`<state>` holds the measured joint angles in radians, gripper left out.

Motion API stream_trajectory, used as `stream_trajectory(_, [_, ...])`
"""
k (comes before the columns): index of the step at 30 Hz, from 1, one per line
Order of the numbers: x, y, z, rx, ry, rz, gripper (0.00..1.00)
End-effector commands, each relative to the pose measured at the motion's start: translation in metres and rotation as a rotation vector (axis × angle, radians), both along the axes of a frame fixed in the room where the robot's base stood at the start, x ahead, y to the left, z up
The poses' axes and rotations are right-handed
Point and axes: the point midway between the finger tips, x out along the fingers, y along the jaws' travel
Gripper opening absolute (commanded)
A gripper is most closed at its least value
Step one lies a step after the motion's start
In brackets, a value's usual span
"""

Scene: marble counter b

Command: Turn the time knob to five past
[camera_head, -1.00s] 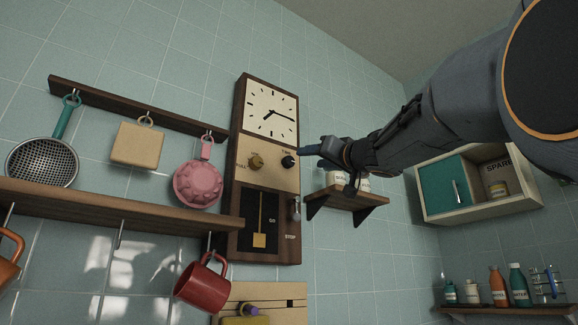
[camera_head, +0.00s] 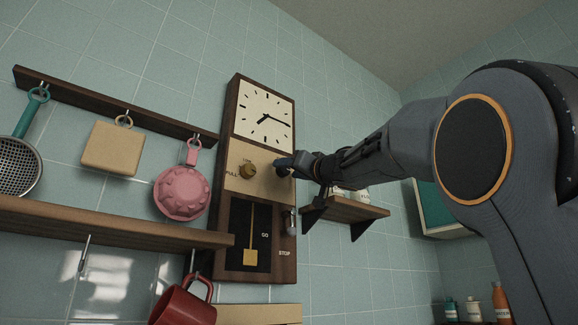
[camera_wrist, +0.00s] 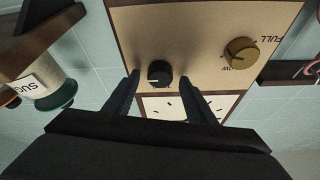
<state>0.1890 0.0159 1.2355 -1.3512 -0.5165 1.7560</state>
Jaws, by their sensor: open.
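The black time knob (camera_wrist: 160,74) is on the tan panel of a wall clock and has a light pointer mark. My open gripper (camera_wrist: 160,82) has one finger on each side of it in the wrist view; contact cannot be told. In the head view my gripper (camera_head: 285,166) is at the panel's right side and hides the knob. The clock face (camera_head: 263,112) has one hand pointing right and slightly down and a shorter one pointing lower left. A brass knob (camera_head: 247,171) sits left of my gripper, and also shows in the wrist view (camera_wrist: 240,53).
A small wooden shelf (camera_head: 345,210) with jars is just right of the clock, under my arm. A pendulum window (camera_head: 250,235) and a lever (camera_head: 290,222) are below the panel.

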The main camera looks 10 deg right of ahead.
Motion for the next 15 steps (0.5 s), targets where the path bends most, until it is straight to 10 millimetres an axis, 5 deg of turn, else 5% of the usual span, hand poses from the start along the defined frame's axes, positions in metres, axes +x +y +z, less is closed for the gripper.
stream_trajectory(11, [0.0077,0.0010,0.0026,0.000,0.001,-0.003,0.51])
stream_trajectory(15, [0.0076,0.0010,0.0026,0.000,0.000,-0.003,0.32])
